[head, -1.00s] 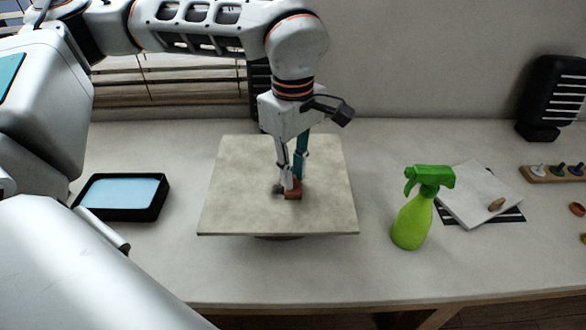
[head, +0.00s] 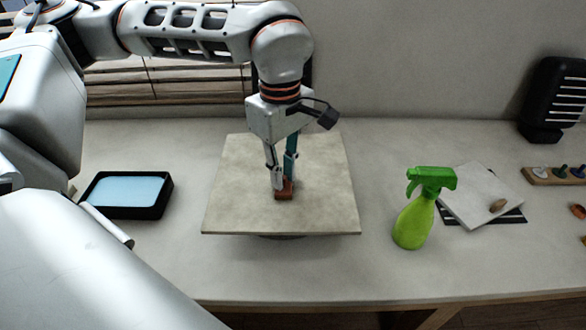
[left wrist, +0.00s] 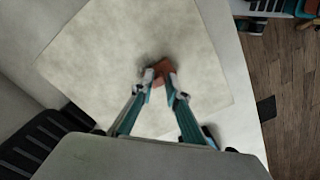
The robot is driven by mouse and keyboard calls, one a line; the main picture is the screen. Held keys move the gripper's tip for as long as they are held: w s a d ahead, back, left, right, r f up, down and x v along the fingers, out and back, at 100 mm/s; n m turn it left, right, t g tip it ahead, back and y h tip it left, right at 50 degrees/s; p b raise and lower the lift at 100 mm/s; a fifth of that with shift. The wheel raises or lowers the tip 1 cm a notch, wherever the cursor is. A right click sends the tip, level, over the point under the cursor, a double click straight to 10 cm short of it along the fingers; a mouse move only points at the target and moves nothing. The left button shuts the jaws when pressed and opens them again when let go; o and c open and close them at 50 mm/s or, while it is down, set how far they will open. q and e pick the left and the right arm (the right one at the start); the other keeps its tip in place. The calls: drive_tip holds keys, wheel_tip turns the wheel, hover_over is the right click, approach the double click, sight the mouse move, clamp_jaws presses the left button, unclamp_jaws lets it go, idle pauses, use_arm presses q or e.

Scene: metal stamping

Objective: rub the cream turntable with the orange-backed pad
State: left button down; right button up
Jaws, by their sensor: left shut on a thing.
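The cream turntable (head: 320,205) is a square plate on the middle of the table; it also fills much of the left wrist view (left wrist: 105,55). The orange-backed pad (head: 284,194) is at about the middle of the plate, and it shows between the fingertips in the left wrist view (left wrist: 163,69). My left gripper (head: 282,184) points down and is shut on the pad. The pad appears to be on the plate's surface; its underside is hidden. My right gripper is not in view.
A green spray bottle (head: 413,222) stands right of the turntable. A black tray with a blue inside (head: 103,210) lies to the left. A pale tile (head: 478,192), a wooden peg rack (head: 545,179) and a black slotted unit (head: 548,95) are at the right. The front table strip is clear.

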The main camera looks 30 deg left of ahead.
use_arm(q)
drive_tip(key=shift+s+a, duration=0.1)
drive_tip(key=shift+a, duration=0.05)
drive_tip(key=shift+f, duration=0.1)
drive_tip(key=shift+w+d, duration=0.45)
drive_tip(key=shift+d, duration=0.25)
drive_tip(key=shift+w+d, duration=0.4)
drive_tip(key=shift+d, duration=0.25)
drive_tip(key=shift+a, duration=0.2)
drive_tip(key=shift+s+a, duration=0.8)
drive_tip(key=shift+a, duration=0.35)
drive_tip(key=shift+d, duration=0.15)
